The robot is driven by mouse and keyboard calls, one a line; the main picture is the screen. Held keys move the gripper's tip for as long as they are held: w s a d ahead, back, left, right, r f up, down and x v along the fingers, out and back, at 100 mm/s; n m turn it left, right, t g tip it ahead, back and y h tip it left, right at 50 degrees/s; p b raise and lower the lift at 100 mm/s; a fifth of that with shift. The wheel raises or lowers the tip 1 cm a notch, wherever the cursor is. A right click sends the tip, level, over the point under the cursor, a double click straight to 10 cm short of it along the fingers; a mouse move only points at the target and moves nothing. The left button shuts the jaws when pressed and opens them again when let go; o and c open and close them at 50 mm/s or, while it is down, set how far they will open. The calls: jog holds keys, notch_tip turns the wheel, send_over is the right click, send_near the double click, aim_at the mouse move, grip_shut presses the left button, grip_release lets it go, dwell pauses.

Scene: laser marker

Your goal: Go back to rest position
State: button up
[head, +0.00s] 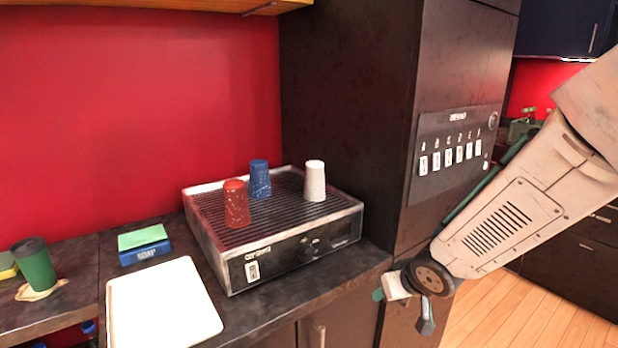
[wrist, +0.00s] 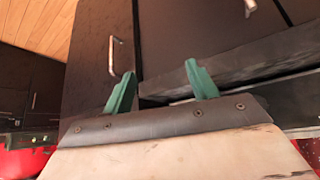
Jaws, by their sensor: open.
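My gripper (head: 402,310) hangs at the lower right of the head view, beside the front right corner of the counter. It is apart from the machine and the cups. In the wrist view its two green fingers (wrist: 161,85) stand apart with nothing between them. Dark cabinet fronts (wrist: 90,60) with metal handles lie beyond the fingers. My arm comes in from the right edge of the head view.
A black and silver machine (head: 293,258) stands on the counter with red (head: 236,205), blue (head: 260,180) and white (head: 315,181) cups on its grille. A white tray (head: 163,305), sponge (head: 143,238) and green cup (head: 36,267) are left. A tall dark cabinet (head: 345,110) stands behind.

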jog(key=s+d+r+m+g, duration=0.1)
jog(key=s+d+r, duration=0.1)
jog(key=s+r, duration=0.3)
jog(key=s+d+r+g+h, duration=0.1)
jog(key=s+r, duration=0.5)
jog(key=s, duration=0.6)
jog(key=s+d+r+m+g, duration=0.1)
jog(key=s+d+r+g, duration=0.2)
jog(key=s, duration=0.6)
jog(key=shift+s+d+r+m, duration=0.35)
jog(key=shift+d+r, duration=0.3)
jog(key=shift+r, duration=0.55)
